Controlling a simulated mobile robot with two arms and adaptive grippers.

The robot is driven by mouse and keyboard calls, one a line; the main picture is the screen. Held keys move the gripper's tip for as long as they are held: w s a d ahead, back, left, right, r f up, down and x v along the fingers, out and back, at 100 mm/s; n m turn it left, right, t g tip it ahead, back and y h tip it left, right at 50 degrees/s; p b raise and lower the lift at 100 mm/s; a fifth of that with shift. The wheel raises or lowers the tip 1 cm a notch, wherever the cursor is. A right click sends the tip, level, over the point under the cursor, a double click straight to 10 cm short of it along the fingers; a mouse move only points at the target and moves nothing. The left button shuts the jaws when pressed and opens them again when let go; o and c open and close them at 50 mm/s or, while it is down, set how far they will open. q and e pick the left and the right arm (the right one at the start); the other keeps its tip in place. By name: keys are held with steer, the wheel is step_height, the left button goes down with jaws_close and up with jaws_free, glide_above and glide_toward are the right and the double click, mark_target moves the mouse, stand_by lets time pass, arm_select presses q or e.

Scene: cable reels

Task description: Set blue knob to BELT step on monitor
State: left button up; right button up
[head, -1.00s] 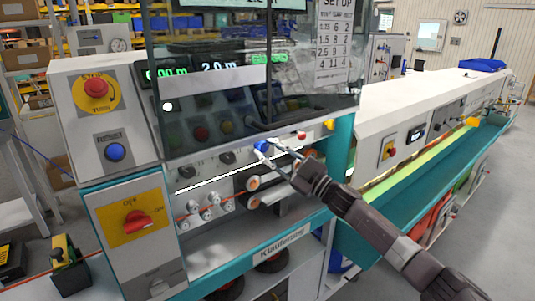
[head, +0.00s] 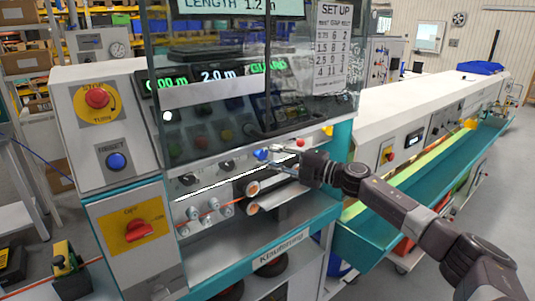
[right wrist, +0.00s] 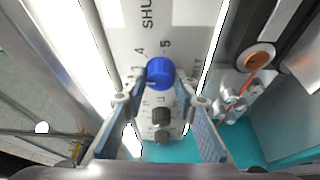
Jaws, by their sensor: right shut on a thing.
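The blue knob (head: 262,154) sits on the pale front panel of the machine, below the dark window. In the right wrist view the blue knob (right wrist: 160,73) is beside the printed numbers 4 and 5. My right gripper (head: 276,153) reaches it from the right and is shut on it, with one finger on each side. The right wrist view shows the gripper (right wrist: 160,85) around the knob. The monitor (head: 240,7) is cut off at the top of the head view; "LENGTH 1.2" is readable, but no BELT step. My left gripper is not in view.
Two dark knobs (right wrist: 162,115) sit in line with the blue one. A red button (head: 300,142) is close to the right gripper. A transparent guard (head: 215,110) covers the panel above. A set-up chart (head: 340,45) hangs at its right. Orange-ended rollers (head: 253,188) lie below.

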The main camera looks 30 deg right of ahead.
steer(key=shift+f+n, duration=0.1)
steer(key=shift+n, duration=0.3)
steer(key=o, duration=1.2)
steer(key=shift+c, duration=0.2)
steer(key=v, duration=1.2)
steer(key=shift+r, duration=0.25)
